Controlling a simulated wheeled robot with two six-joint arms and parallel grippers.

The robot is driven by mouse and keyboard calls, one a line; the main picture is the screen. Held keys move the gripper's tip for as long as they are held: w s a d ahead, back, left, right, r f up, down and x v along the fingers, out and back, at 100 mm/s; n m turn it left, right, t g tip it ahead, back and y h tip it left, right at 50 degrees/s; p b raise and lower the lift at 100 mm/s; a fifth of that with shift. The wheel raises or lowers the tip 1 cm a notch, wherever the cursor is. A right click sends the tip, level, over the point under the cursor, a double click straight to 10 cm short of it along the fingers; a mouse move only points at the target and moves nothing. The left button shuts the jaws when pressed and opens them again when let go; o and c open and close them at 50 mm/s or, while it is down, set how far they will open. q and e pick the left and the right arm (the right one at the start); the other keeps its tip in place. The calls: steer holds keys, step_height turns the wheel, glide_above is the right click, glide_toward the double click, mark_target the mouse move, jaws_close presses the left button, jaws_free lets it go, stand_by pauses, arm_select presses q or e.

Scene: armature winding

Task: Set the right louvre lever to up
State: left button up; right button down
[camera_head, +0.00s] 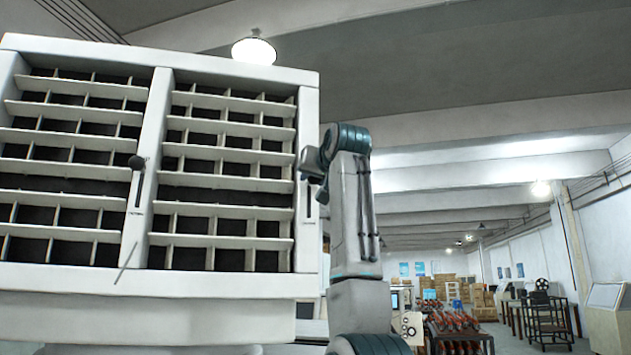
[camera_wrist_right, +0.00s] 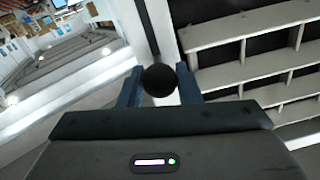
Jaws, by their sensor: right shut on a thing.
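The louvre panel (camera_head: 152,200) is a white frame with two banks of slats. The right louvre lever's slot (camera_head: 308,203) runs down the right post, and its dark lower part shows below my gripper. My right gripper (camera_head: 311,166) is at that slot, shut on the lever's knob. The knob is hidden in the head view. In the right wrist view the round black knob (camera_wrist_right: 160,80) sits between the two blue-grey fingers. The lever's exact height in the slot is hard to tell. My left gripper is not in view.
A second lever with a black knob (camera_head: 136,162) stands on the middle post, near the top of its slot. A lit ceiling lamp (camera_head: 254,50) hangs behind the panel. Boxes, benches and a dark cart (camera_head: 545,315) stand far off at the right.

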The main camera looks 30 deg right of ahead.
steer(key=shift+s+r, duration=0.2)
steer(key=shift+r, duration=0.2)
steer(key=c, duration=1.3)
jaws_free()
steer(key=shift+w, duration=0.1)
steer(key=shift+o, duration=1)
steer(key=shift+w+f, duration=0.15)
steer(key=shift+f, duration=0.05)
steer(key=shift+s+f+b, duration=0.1)
steer(key=shift+s+b, duration=0.15)
steer(key=shift+b, duration=0.05)
steer(key=b+v, duration=0.6)
steer(key=v, duration=0.4)
steer(key=shift+s, duration=0.2)
